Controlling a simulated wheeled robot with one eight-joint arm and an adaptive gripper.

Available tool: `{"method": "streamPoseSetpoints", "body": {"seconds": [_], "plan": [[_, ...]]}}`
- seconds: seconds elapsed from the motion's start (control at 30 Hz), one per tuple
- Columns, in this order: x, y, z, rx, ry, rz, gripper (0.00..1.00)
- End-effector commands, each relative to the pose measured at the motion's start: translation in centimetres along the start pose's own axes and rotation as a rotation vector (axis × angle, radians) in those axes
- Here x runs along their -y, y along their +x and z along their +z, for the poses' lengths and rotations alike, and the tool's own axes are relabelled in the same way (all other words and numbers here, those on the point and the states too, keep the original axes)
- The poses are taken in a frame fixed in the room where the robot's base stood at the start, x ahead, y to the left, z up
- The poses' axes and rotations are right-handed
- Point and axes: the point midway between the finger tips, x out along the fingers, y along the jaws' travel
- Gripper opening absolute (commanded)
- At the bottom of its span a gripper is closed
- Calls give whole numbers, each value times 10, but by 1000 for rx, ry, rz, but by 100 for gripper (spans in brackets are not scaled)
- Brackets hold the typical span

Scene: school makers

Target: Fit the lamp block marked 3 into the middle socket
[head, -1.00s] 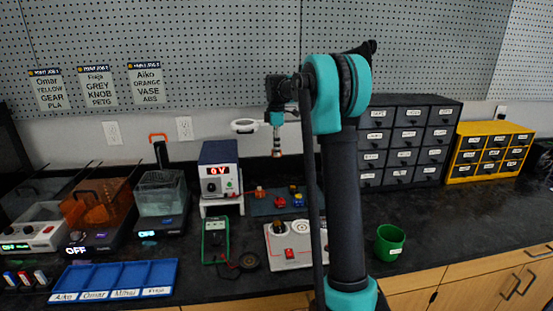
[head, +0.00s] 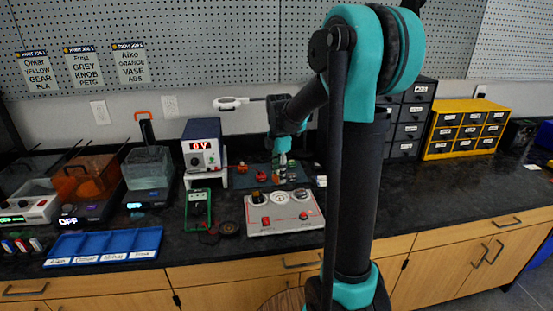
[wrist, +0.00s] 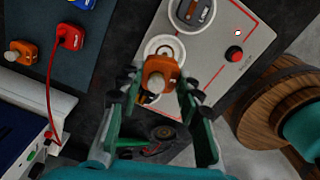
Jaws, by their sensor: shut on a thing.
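My gripper (wrist: 157,88) is shut on an orange lamp block (wrist: 156,70) with a pale bulb in the wrist view. I cannot read its number. The block is over or beside a white ring socket (wrist: 152,46) of the grey board (wrist: 222,75); I cannot tell whether they touch. Another socket further up in that view holds a dark piece (wrist: 195,12). In the head view my gripper (head: 283,158) points down behind the board (head: 285,226). The board's middle ring (head: 281,198) looks light, and a dark piece (head: 257,197) stands at its left end.
A dark blue mat (wrist: 95,70) with orange and red blocks lies behind the board. A red lead runs from the red block (wrist: 70,38). The power supply (head: 202,147) and green meter (head: 198,210) stand to the left.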

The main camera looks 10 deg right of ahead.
Motion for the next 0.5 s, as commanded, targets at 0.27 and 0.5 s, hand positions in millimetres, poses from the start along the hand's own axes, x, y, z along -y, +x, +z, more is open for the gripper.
{"method": "streamPoseSetpoints", "body": {"seconds": [0.27, 0.5], "plan": [[6, 14, -2, 0, -14, 0, 10], [6, 37, -2, 0, -13, 0, 10]]}}
